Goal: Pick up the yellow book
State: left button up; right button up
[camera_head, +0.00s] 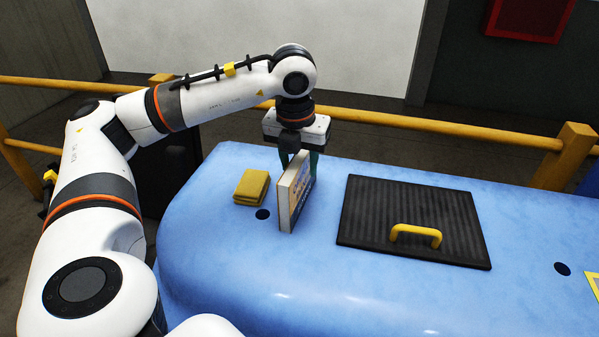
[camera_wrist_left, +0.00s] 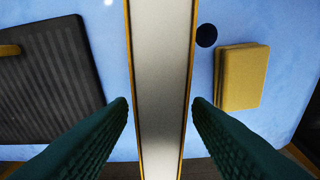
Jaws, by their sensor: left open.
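The yellow book (camera_head: 295,191) stands upright on the blue surface. Its pale page edge faces the head camera, and its right cover has a yellow and blue picture. My left gripper (camera_head: 299,162) points down over the book's far part, with one dark green finger on each side. In the left wrist view the book (camera_wrist_left: 162,60) runs between the two open fingers (camera_wrist_left: 160,104), its pale edge bordered by thin yellow covers. A gap shows between each fingertip and the book. My right gripper is not in view.
A folded yellow cloth-like item (camera_head: 252,187) lies left of the book, near a dark hole (camera_head: 263,214). A black ribbed plate (camera_head: 371,213) with a yellow handle (camera_head: 416,235) lies to the right. A yellow railing (camera_head: 375,117) runs behind. The front of the blue surface (camera_head: 330,285) is clear.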

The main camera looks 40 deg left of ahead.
pick_arm(q)
jog(key=shift+w+a+f, duration=0.1)
jog(key=shift+w+f, duration=0.05)
jog(key=shift+f, duration=0.55)
jog(key=shift+w+a+f, duration=0.1)
jog(key=shift+f, duration=0.6)
grip_shut()
jog(key=shift+r, duration=0.2)
